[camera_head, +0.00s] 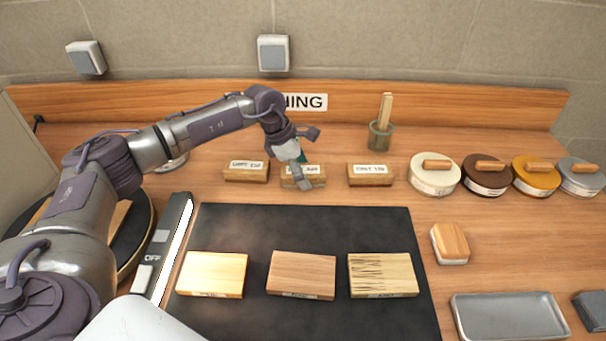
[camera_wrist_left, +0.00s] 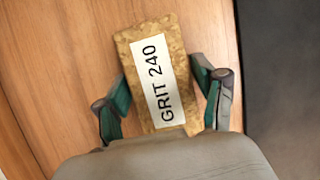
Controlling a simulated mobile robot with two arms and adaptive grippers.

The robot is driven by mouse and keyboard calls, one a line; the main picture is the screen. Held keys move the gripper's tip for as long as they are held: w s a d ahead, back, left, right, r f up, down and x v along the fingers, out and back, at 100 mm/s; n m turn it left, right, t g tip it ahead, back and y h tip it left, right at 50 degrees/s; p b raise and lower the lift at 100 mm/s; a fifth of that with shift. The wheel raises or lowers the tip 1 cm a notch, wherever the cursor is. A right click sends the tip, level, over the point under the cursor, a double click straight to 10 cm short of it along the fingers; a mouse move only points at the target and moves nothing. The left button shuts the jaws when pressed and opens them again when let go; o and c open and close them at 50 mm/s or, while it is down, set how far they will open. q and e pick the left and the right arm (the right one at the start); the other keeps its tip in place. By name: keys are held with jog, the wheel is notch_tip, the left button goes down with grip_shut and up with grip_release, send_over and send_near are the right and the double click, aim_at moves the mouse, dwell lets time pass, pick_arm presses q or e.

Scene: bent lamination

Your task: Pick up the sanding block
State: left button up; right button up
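Three tan sanding blocks with white labels stand in a row behind the black mat: a left one (camera_head: 247,171), a middle one (camera_head: 316,180) and a right one (camera_head: 370,175). My left gripper (camera_head: 302,172) is down at the middle block and partly hides it and its label. In the left wrist view a speckled block labelled GRIT 240 (camera_wrist_left: 151,45) lies between the gripper's two green-padded fingers (camera_wrist_left: 160,72). The fingers are spread, one on each side of the block, with a narrow gap at the right finger. My right gripper is not in view.
The black mat (camera_head: 320,228) carries three wood samples. A brush pot (camera_head: 381,137) stands behind the blocks, several round tins (camera_head: 433,180) at the right. A wood-topped block (camera_head: 450,243) and a metal tray (camera_head: 508,317) are front right. A switch bar (camera_head: 165,245) lies left.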

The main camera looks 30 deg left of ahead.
aim_at(309, 169)
pick_arm(q)
jog(key=c, duration=0.6)
jog(key=shift+c, duration=0.2)
jog(key=shift+r, duration=0.15)
jog(key=shift+r+p, duration=0.2)
jog(key=shift+p, duration=0.15)
jog(key=shift+r+b, duration=0.2)
jog(key=shift+b, duration=0.1)
notch_tip(309, 169, up, 3)
jog(key=shift+f+b, duration=0.1)
jog(key=shift+b, duration=0.35)
jog(key=d+r+b, duration=0.2)
jog(key=d+r, duration=0.5)
jog(key=d, duration=0.4)
jog(key=shift+w+d+r, duration=0.15)
jog(key=shift+d+r, duration=0.15)
jog(key=shift+d, duration=0.05)
